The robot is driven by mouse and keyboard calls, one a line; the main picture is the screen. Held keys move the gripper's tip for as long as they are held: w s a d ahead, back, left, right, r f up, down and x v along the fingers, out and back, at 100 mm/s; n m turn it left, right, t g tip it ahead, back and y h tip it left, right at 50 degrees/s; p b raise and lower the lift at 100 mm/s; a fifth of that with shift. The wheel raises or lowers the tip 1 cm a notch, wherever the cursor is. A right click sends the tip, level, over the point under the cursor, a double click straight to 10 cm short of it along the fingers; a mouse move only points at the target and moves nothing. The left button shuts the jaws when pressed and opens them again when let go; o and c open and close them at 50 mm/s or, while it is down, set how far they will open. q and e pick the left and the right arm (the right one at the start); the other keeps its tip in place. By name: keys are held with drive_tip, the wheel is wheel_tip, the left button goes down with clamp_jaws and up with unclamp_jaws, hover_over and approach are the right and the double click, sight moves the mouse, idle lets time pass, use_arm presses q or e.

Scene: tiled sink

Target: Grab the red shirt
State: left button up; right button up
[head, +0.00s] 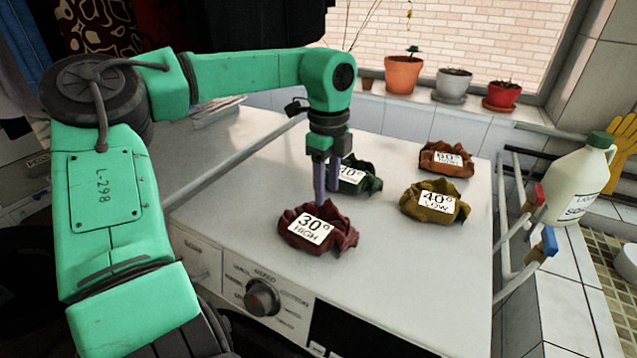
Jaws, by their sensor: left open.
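The red shirt (340,238) is a crumpled dark red bundle with a white label reading "30° HIGH". It lies on the white top of the washing machine (400,285), near the front. My left gripper (321,198) points down at the back edge of the red shirt, with its fingertips at or just above the cloth. I cannot tell whether they touch it. The gripper is open, and its fingers are seen nearly edge-on. My right gripper is not in view.
A dark green bundle (371,184) lies close behind my left gripper. An orange-brown bundle (447,171) and a mustard bundle (420,212) lie to the right. A rack with pegs (503,240) and a detergent bottle (578,180) stand at the right edge. Potted plants (403,74) line the windowsill.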

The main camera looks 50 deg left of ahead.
use_arm(q)
drive_tip(key=shift+s+a+f, duration=0.1)
drive_tip(key=shift+s+f, duration=0.05)
drive_tip(key=shift+f, duration=0.45)
clamp_jaws()
idle(0.9)
